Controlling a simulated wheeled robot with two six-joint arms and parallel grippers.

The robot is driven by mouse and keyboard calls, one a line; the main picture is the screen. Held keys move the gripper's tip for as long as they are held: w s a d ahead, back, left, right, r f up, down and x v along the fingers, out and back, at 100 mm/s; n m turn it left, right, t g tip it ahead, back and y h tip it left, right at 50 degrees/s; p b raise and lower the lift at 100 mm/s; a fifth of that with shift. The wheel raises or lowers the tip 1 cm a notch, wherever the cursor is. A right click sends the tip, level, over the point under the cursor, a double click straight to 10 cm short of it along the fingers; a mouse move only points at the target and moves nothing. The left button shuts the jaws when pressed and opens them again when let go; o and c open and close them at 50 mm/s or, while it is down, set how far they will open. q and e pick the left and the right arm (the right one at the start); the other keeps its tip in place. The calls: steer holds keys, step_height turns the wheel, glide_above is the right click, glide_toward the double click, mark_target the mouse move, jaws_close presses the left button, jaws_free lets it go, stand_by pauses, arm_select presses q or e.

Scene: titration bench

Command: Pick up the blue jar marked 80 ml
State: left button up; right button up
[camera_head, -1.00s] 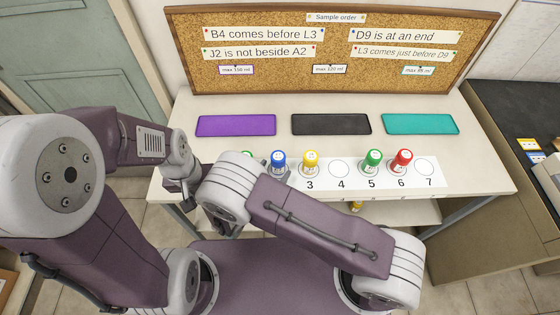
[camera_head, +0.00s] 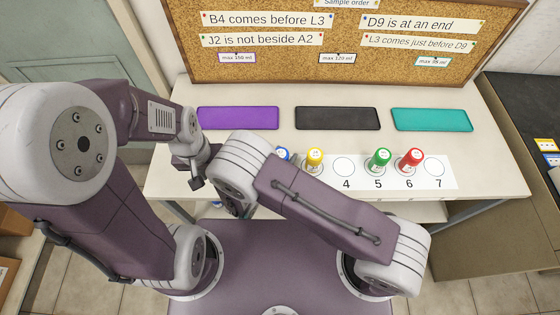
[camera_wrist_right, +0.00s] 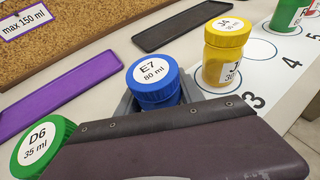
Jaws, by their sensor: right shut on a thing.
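The blue jar (camera_wrist_right: 156,88), with a lid label reading E7 80 ml, is in the right wrist view, between a green jar and a yellow jar. My right gripper (camera_wrist_right: 158,100) is shut on it, with grey jaw parts showing on both sides. I cannot tell whether its base is clear of the strip. In the head view only part of the blue jar (camera_head: 282,154) shows beside my right arm, which hides the rest and the right gripper.
The green D6 jar (camera_wrist_right: 40,146) and yellow J4 jar (camera_wrist_right: 226,52) stand close on either side. Another green jar (camera_head: 379,160) and a red jar (camera_head: 411,160) are farther right. Purple (camera_head: 238,118), black (camera_head: 337,118) and teal (camera_head: 432,119) trays behind are empty.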

steer(key=shift+w+d+f, duration=0.1)
steer(key=shift+w+f, duration=0.05)
steer(key=shift+w, duration=0.2)
step_height(320, 180, up, 10)
steer(key=p, duration=0.1)
